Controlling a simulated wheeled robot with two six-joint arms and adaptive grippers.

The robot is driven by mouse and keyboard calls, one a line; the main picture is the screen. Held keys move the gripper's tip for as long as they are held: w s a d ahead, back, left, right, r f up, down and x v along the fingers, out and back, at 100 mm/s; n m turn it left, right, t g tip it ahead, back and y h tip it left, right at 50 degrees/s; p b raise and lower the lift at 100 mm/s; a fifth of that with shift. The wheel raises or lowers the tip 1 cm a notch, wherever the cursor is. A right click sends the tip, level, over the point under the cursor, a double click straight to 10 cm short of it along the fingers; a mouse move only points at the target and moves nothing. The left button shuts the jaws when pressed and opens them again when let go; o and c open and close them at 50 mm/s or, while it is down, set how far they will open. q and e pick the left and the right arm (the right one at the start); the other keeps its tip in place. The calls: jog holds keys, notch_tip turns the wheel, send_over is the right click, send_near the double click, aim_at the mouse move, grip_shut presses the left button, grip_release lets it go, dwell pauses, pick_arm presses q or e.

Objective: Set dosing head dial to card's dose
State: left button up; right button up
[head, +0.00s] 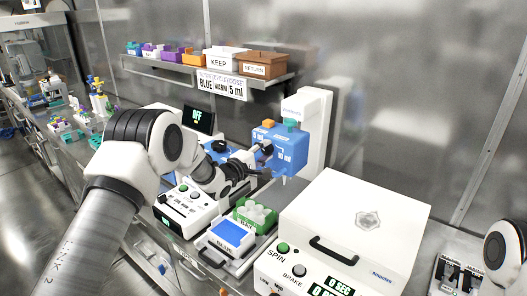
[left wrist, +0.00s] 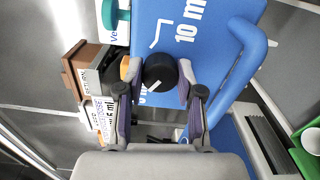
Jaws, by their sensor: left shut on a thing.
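The blue dosing head (head: 291,150) hangs on a white stand (head: 314,115) and carries "5 ml" and "10 ml" labels. Its black dial (left wrist: 160,72) sits between the two fingers of my left gripper (left wrist: 160,92), which is shut on it. The dial has a short white pointer mark; part of the scale is hidden behind the fingers, and a "10 m" label shows beside the dial. In the head view my left gripper (head: 258,156) reaches the dosing head's left side. My right gripper is not in view.
A white spin machine (head: 352,222) stands in front to the right. A small display (head: 198,118) reads "OFF". The shelf holds a white KEEP box (head: 222,62) and brown RETURN box (head: 258,67).

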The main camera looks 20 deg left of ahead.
pick_arm(q)
jog(key=shift+d, duration=0.1)
dwell(0.3)
jog(key=shift+r, duration=0.1)
jog(key=o, duration=1)
jog(key=shift+o, duration=0.7)
jog(key=shift+d, duration=0.25)
jog(key=shift+a, duration=0.15)
jog(key=shift+s+a+n, duration=0.15)
jog(key=shift+s+n, duration=0.1)
jog(key=shift+n, duration=0.05)
jog(key=v, duration=1.1)
jog(key=shift+s, duration=0.2)
